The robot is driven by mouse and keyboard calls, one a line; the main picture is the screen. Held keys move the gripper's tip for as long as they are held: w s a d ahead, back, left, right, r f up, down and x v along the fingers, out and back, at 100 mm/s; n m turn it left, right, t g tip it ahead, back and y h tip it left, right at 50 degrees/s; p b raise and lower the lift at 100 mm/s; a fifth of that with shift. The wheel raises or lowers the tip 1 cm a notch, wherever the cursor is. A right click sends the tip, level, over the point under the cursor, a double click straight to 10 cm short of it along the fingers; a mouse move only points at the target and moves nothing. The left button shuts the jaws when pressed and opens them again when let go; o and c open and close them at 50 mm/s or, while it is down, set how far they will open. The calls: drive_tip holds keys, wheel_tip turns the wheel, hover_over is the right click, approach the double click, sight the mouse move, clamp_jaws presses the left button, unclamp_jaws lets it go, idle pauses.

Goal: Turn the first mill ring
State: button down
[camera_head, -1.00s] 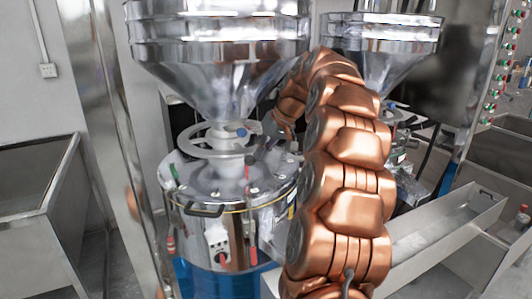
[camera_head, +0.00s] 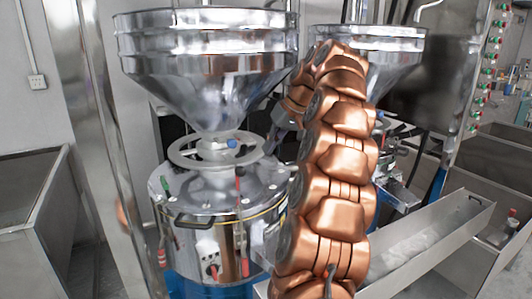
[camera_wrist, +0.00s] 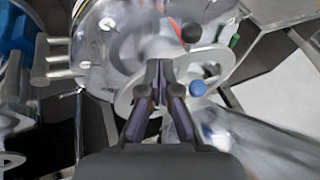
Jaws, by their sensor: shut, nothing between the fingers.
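The first mill ring (camera_head: 180,157) is a pale grey handwheel around the neck under the left steel hopper. A blue knob (camera_head: 232,143) sits by its right side. In the wrist view the ring (camera_wrist: 124,98) shows behind and beside my fingers, with the blue knob (camera_wrist: 198,88) just right of them. My gripper (camera_wrist: 158,64) is shut and empty, its dark fingertips in front of the ring. I cannot tell whether they touch it. In the head view my copper arm hides most of the gripper, which lies to the right of the ring.
The left hopper (camera_head: 205,75) hangs close above the ring. The steel mill body (camera_head: 200,195) below carries red levers and a black handle. A second hopper (camera_head: 385,50) stands at the right. A steel trough (camera_head: 440,235) lies at the lower right.

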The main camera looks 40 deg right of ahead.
drive_tip(key=p+v, duration=0.4)
drive_tip(key=v, duration=0.2)
drive_tip(key=shift+a, duration=0.1)
